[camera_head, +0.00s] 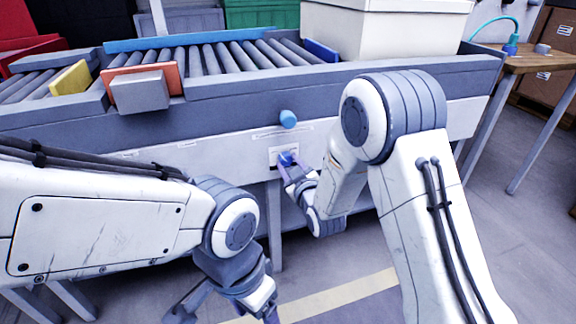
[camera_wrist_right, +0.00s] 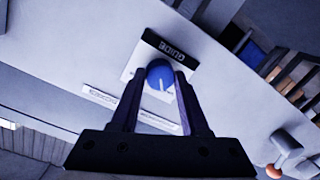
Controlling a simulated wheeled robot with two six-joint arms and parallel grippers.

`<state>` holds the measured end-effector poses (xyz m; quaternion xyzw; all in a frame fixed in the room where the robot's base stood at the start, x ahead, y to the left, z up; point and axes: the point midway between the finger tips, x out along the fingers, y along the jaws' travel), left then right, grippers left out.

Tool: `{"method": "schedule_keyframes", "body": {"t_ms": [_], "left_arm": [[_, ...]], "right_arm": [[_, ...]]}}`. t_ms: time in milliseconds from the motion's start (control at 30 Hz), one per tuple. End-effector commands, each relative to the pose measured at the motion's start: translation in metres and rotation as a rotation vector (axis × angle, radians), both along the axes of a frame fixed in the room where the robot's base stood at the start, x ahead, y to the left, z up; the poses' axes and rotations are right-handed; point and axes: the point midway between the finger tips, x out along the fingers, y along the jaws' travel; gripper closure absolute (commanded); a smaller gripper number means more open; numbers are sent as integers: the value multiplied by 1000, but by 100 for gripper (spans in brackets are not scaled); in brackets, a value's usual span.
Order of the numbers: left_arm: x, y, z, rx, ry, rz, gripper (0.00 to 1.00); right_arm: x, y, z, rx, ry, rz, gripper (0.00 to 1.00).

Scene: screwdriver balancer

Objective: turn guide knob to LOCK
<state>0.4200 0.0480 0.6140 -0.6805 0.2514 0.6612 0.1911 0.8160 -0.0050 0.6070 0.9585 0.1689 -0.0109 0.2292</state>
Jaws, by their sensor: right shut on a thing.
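The blue guide knob (camera_head: 286,158) sits on a small white plate on the front panel of the conveyor. In the right wrist view the knob (camera_wrist_right: 159,73) lies between my fingertips, beside a black label reading GUIDE (camera_wrist_right: 170,49), seen upside down. A white pointer line shows on the knob; the LOCK marking cannot be read. My right gripper (camera_wrist_right: 160,80) is shut on the knob, with a finger on each side; in the head view it (camera_head: 290,166) reaches the panel. My left gripper (camera_head: 225,312) hangs low in front, open and empty, away from the panel.
A lighter blue round part (camera_head: 288,118) sticks out above the knob. The roller conveyor (camera_head: 250,88) carries an orange plate (camera_head: 172,73), a yellow plate (camera_head: 71,78) and a cream bin (camera_head: 385,35). A wooden table (camera_head: 530,62) stands at right. Floor in front is clear.

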Motion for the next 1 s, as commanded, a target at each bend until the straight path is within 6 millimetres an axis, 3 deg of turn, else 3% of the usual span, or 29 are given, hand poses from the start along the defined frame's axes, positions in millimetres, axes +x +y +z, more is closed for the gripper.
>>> {"method": "schedule_keyframes", "body": {"t_ms": [333,867,900,967,1000], "left_arm": [[0,0,-1,0,0,0,28],[0,0,-1,0,0,0,28],[0,0,-1,0,0,0,28],[0,0,-1,0,0,0,28],[0,0,-1,0,0,0,28]], "right_arm": [[-1,2,1,-125,-43,5,100],[-1,3,1,-146,-50,7,100],[-1,3,1,-146,-50,7,43],[-1,2,1,-146,-50,7,25],[-1,2,1,-145,-49,5,25]]}}
